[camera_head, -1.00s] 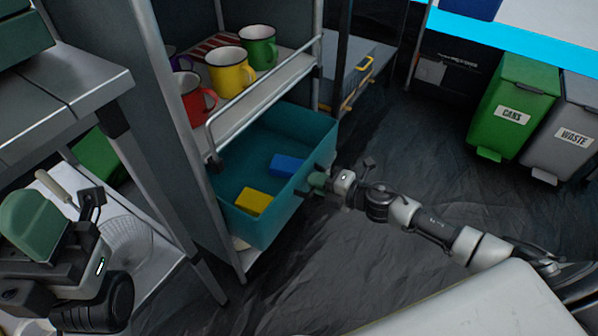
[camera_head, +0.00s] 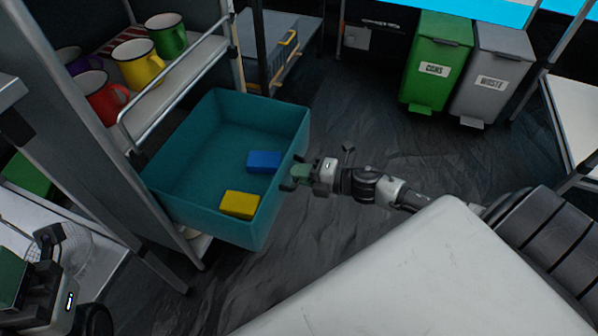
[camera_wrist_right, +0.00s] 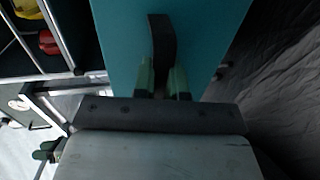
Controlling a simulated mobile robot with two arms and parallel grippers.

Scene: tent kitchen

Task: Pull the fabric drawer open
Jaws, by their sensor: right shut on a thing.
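The teal fabric drawer (camera_head: 185,213) extends well out of the shelf unit in the head view. A blue block (camera_head: 263,161) and a yellow block (camera_head: 240,204) lie inside it. My right gripper (camera_head: 294,178) is at the drawer's outer front face. In the right wrist view, its green fingers (camera_wrist_right: 162,80) are shut on a dark strap handle (camera_wrist_right: 162,40) on the teal front (camera_wrist_right: 205,35). My left gripper (camera_head: 45,250) is partly in view at the lower left edge; its fingers are not clear.
Several mugs, including a yellow one (camera_head: 138,63), stand on the shelf above the drawer behind a metal rail (camera_head: 180,75). A green bin (camera_head: 436,65) and a grey bin (camera_head: 490,75) stand at the back right. The dark floor (camera_head: 360,130) beyond my right arm is clear.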

